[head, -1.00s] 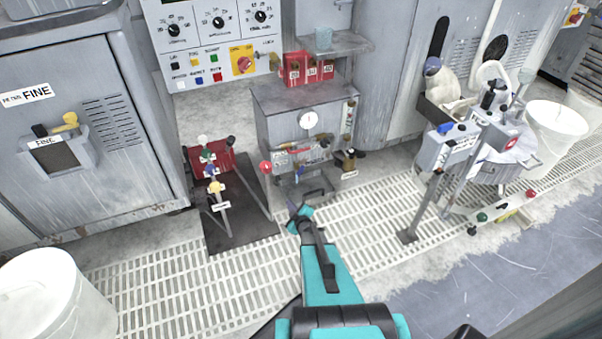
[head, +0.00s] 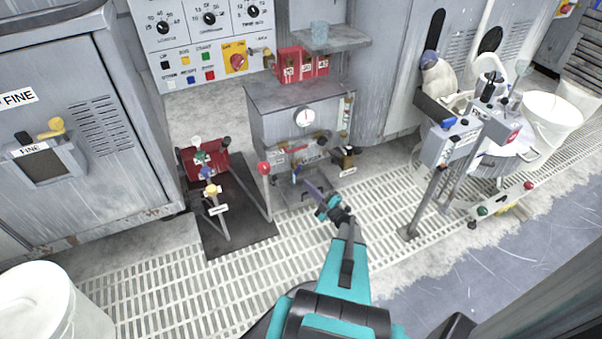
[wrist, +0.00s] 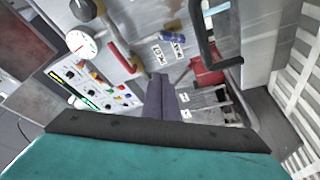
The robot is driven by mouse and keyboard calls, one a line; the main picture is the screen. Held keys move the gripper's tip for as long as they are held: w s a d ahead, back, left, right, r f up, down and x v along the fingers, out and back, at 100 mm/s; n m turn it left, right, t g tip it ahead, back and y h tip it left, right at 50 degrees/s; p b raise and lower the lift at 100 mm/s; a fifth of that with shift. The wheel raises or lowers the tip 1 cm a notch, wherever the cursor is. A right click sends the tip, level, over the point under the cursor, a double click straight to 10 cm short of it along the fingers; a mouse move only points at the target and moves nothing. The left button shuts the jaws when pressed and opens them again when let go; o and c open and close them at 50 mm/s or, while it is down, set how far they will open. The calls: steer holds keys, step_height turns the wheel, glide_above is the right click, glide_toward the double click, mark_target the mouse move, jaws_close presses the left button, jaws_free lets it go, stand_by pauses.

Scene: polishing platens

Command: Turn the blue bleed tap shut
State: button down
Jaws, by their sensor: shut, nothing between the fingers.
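The small blue tap (head: 296,172) is low on the front of the grey cabinet with the round gauge, and looks tiny in the head view. In the wrist view the blue tap (wrist: 173,36) lies on the grey panel beside two small white labels, above the fingertips in the picture. My gripper (head: 311,187) is in front of this panel, just right of and below the tap in the head view. Its purple fingers (wrist: 160,82) are together and empty, apart from the tap. I cannot tell the tap's exact handle angle.
A black handle (wrist: 209,38) sticks out right of the tap in the wrist view, and a red lever (wrist: 118,55) lies to its left. A stand with coloured taps (head: 209,172) is left of the cabinet. The grated floor (head: 300,240) in front is open.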

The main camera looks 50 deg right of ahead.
mark_target(298, 170)
steer(key=shift+w, duration=0.2)
steer(key=w+d+b, duration=0.4)
steer(key=w, duration=0.4)
steer(key=shift+f, duration=0.2)
stand_by(0.6)
steer(key=shift+w+a, duration=0.2)
steer(key=shift+w, duration=0.1)
steer(key=shift+d, duration=0.1)
